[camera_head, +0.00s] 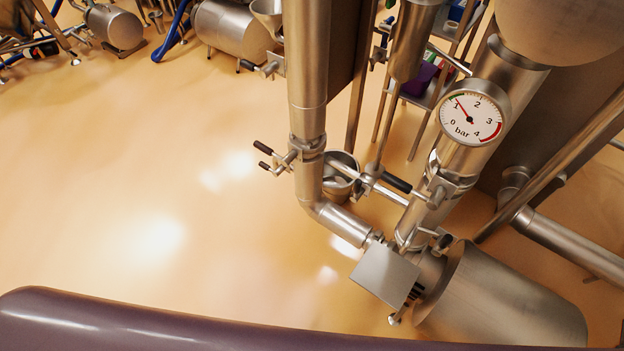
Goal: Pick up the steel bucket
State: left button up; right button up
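A small, round, open-topped steel vessel (337,190) that looks like the steel bucket stands on the floor right of centre. It is behind the vertical steel pipe (308,80), which hides its left part. A valve handle and clamp cross in front of it, so I cannot see its whole shape or its bail. Neither of my grippers is in view.
A pressure gauge (472,118) sits on a slanted pipe at right. A large steel cylinder (500,305) lies low right. A shelf rack (430,90) stands behind. Steel tanks (232,28) line the back left. The tan floor (130,180) at left is clear.

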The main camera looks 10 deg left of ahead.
aim_at(334, 181)
jog(key=l+u, duration=0.25)
jog(key=l, duration=0.45)
jog(key=i+l+u, duration=0.1)
jog(key=i+l, duration=0.15)
jog(key=i+j+z, duration=0.25)
jog(key=j, duration=0.3)
jog(key=i+j+z, duration=0.1)
jog(key=j, duration=0.15)
jog(key=k, duration=0.35)
jog(key=k+z, duration=0.1)
jog(key=z, duration=0.25)
jog(key=k+z, duration=0.1)
jog(key=z, duration=0.25)
jog(key=k+z, duration=0.1)
jog(key=z, duration=2.2)
jog(key=k+j+z, duration=0.45)
jog(key=k+j, duration=0.7)
jog(key=j, duration=0.15)
jog(key=k+j, duration=1.45)
